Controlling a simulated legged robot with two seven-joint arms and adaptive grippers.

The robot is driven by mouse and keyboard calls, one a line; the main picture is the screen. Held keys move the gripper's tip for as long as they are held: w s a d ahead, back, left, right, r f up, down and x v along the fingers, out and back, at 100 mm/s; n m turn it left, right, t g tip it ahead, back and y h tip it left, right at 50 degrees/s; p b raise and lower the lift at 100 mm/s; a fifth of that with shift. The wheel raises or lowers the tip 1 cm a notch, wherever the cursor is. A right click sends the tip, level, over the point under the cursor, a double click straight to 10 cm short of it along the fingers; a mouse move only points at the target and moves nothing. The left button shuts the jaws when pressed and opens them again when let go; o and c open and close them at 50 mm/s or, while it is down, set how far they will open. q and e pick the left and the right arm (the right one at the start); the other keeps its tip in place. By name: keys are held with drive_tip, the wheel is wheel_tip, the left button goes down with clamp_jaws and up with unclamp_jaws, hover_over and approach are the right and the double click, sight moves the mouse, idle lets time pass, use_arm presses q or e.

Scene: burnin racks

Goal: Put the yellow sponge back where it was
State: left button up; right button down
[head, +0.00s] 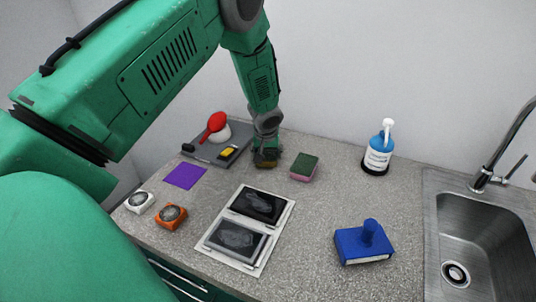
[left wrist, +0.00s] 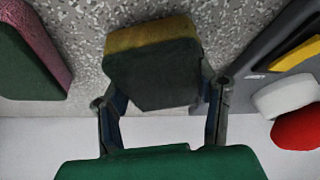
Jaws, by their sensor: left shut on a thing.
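The yellow sponge (head: 265,162) has a dark green scouring side and is low at the back of the counter, mostly hidden under my left gripper (head: 266,148) in the head view. In the left wrist view the sponge's yellow edge (left wrist: 150,33) and dark green face show between the two fingers of my left gripper (left wrist: 162,88), which is shut on it. I cannot tell whether the sponge touches the counter. A second sponge, pink with a green top (head: 303,167), lies just to its right; it also shows in the left wrist view (left wrist: 35,60). My right gripper is not in view.
A dark grey tray (head: 231,158) with red, white and yellow items is close on the left. A purple square (head: 185,176), white and orange dials, a framed panel (head: 236,225), a blue-handled block (head: 363,246), a blue bottle (head: 378,155) and the sink (head: 485,240) stand around.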

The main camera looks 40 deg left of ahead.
use_arm(q)
drive_tip(key=shift+s+a+f, duration=0.1)
drive_tip(key=shift+a+f, duration=0.35)
drive_tip(key=shift+f, duration=0.2)
drive_tip(key=o, duration=1)
drive_tip(key=shift+d, duration=0.25)
drive_tip(key=shift+d+r, duration=0.2)
drive_tip(key=shift+d, duration=0.05)
drive_tip(key=v, duration=1.1)
drive_tip(key=shift+r, duration=0.35)
drive_tip(key=shift+a, duration=0.2)
